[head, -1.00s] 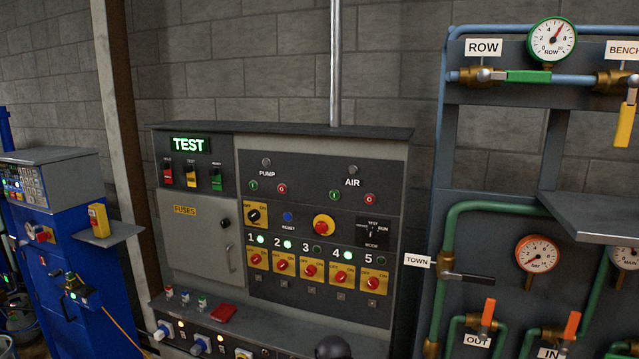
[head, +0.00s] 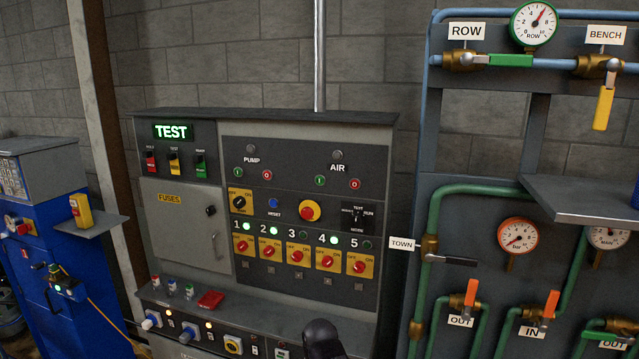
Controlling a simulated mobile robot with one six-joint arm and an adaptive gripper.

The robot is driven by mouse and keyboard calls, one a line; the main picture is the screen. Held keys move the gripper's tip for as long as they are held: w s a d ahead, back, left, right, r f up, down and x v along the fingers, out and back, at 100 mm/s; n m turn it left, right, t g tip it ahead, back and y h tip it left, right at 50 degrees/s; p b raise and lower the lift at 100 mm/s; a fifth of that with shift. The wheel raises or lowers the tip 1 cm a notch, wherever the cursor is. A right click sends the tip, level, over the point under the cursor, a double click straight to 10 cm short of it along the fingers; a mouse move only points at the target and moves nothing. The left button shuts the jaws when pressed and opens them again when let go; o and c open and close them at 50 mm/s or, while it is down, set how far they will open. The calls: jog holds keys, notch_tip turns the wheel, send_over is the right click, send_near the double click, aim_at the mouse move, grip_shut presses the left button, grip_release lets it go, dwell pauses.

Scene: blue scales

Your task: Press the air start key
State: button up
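The air start key is a green round button marked I (head: 320,181), under the AIR label (head: 338,168) on the dark panel of the grey control cabinet. A red button marked O (head: 354,184) sits just right of it. The lamp above the AIR label (head: 337,154) looks unlit. The pump's green button (head: 238,173) and red button (head: 267,175) are to the left. A dark rounded shape at the bottom edge seems to be part of my arm, well below the key. My gripper's fingers do not show.
A red emergency button (head: 310,210) and a mode selector (head: 357,216) sit below the air keys. Several rotary switches line the panel's lower part. A pipe board (head: 480,235) with gauges and valves stands right, a blue machine (head: 60,250) left. A grey ledge (head: 270,318) juts out below the panel.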

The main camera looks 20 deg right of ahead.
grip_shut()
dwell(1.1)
